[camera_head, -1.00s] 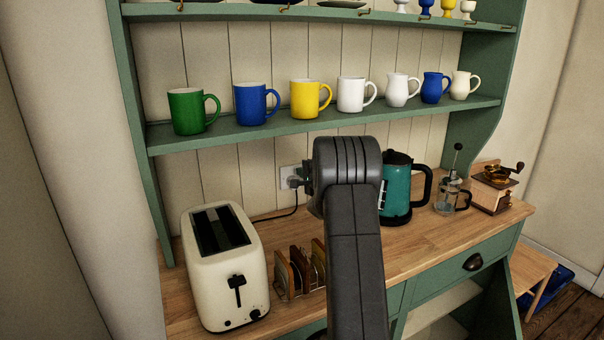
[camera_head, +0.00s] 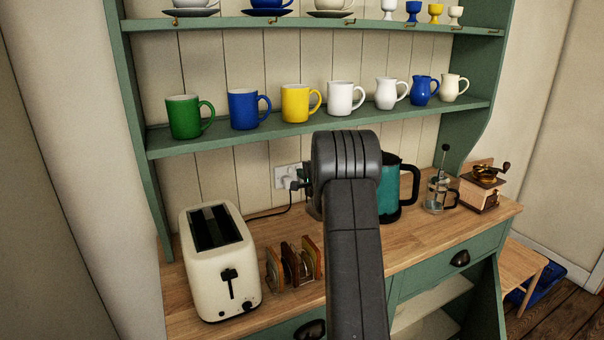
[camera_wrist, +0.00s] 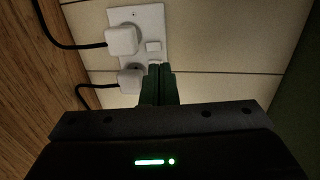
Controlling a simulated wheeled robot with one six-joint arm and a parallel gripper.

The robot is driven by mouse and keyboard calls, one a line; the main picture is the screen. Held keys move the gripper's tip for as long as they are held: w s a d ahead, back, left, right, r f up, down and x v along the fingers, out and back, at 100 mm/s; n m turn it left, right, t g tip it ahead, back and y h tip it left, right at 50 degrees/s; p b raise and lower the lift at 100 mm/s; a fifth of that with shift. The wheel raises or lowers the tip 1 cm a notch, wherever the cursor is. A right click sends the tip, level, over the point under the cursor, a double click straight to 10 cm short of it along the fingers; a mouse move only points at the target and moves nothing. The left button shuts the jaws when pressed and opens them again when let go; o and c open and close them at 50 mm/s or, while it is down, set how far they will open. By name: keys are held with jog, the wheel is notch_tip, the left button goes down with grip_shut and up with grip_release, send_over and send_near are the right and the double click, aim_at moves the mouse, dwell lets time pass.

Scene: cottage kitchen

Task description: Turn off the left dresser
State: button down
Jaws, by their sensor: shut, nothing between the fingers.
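A white double wall socket (camera_head: 287,176) sits on the dresser's panelled back, partly hidden by my arm in the head view. In the wrist view the socket (camera_wrist: 152,20) appears turned on its side, with two white plugs, an upper one (camera_wrist: 122,40) and a lower one (camera_wrist: 131,79). A small white switch (camera_wrist: 153,46) shows beside the upper plug. My gripper (camera_wrist: 160,70) is shut and empty, its fingertips over or close to the area beside the lower plug. They hide any switch there. I cannot tell whether they touch, or the switch positions.
A cream toaster (camera_head: 218,262) and a toast rack (camera_head: 293,264) stand on the wooden worktop (camera_head: 425,238) left of my arm. A teal kettle (camera_head: 389,190) is just right of it. Mugs and jugs line the shelf (camera_head: 222,138) above. Black cords (camera_wrist: 62,45) run from the plugs.

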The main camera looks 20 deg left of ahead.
jog(key=s+d+r, duration=0.3)
jog(key=s+d, duration=0.2)
jog(key=shift+r, duration=0.25)
jog(key=shift+s+d, duration=0.1)
jog(key=shift+d, duration=0.1)
dwell(0.3)
